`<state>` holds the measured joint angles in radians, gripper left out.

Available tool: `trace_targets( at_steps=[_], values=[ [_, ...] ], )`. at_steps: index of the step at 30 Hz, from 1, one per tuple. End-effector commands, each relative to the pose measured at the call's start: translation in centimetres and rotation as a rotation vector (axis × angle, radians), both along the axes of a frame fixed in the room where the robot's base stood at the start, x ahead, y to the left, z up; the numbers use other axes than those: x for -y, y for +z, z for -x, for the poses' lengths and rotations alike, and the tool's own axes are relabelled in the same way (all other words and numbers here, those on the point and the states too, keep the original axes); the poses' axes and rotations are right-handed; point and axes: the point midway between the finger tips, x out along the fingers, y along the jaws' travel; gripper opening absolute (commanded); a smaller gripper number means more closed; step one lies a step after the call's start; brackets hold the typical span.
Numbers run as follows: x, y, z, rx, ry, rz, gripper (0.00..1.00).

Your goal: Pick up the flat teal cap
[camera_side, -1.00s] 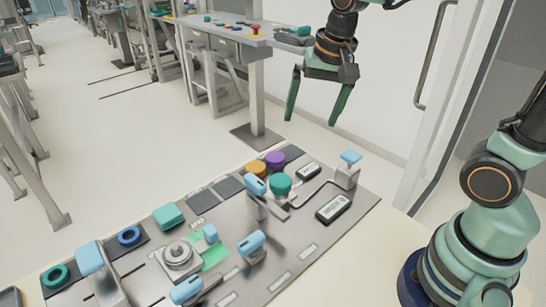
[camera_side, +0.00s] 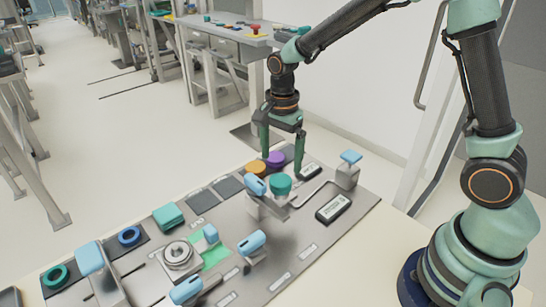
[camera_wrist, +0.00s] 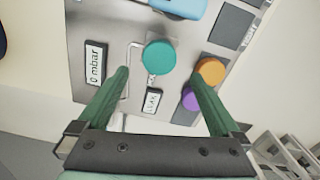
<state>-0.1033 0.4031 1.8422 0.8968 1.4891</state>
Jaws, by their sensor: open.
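The flat teal cap (camera_side: 281,184) is a round, short disc on the metal panel, in front of the purple cap (camera_side: 274,158) and orange cap (camera_side: 256,168). In the wrist view the teal cap (camera_wrist: 160,56) lies ahead of and between my fingertips. My gripper (camera_side: 282,163) is open and empty, pointing down above the far part of the panel, near the purple cap. In the wrist view my gripper (camera_wrist: 160,75) has its right finger overlapping the edges of the orange cap (camera_wrist: 210,70) and purple cap (camera_wrist: 190,98).
A blue-topped lever (camera_side: 256,186) stands close to the teal cap's left. A blue-topped post (camera_side: 349,168) and a display (camera_side: 334,208) are to its right. A teal block (camera_side: 168,215), blue ring (camera_side: 129,236) and teal ring (camera_side: 57,277) lie further left.

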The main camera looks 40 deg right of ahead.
Motion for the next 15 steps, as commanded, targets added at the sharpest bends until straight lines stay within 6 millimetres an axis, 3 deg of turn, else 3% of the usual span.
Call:
trace_targets(
  at_steps=[5,15],
  values=[
    [0.0,-1.1,0.1,-0.001,0.001,0.000,1.00],
    [0.0,-5.5,0.3,-0.002,0.001,0.000,1.00]
  ],
)
